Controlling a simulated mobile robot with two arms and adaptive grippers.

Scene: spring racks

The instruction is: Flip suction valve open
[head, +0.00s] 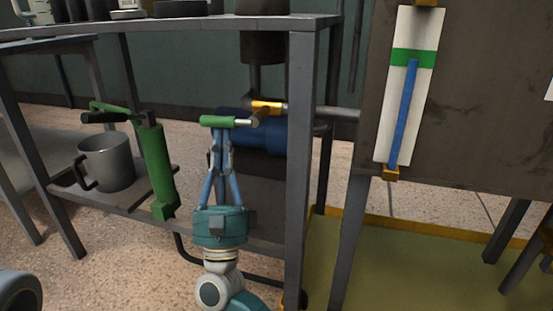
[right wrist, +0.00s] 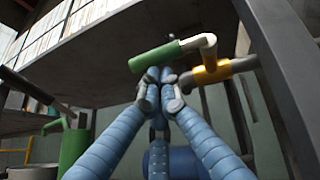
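The suction valve (head: 266,106) is a yellow fitting on a grey pipe under the bench top. Its lever ends in a green handle (head: 218,121), which lies roughly level and points left. In the right wrist view the green handle (right wrist: 155,61) joins a pale elbow and the yellow valve body (right wrist: 212,72). My right gripper (head: 222,132) reaches up from below with its blue fingers drawn together. Its fingertips (right wrist: 160,78) meet at the underside of the handle, close to or touching it; nothing shows between them. My left gripper is out of view.
A green hand pump (head: 155,170) and a grey mug (head: 107,162) stand on the low shelf at left. The bench leg (head: 299,170) rises right of my gripper. A panel with a blue lever (head: 404,110) is at right. A blue cylinder (head: 262,136) sits behind the valve.

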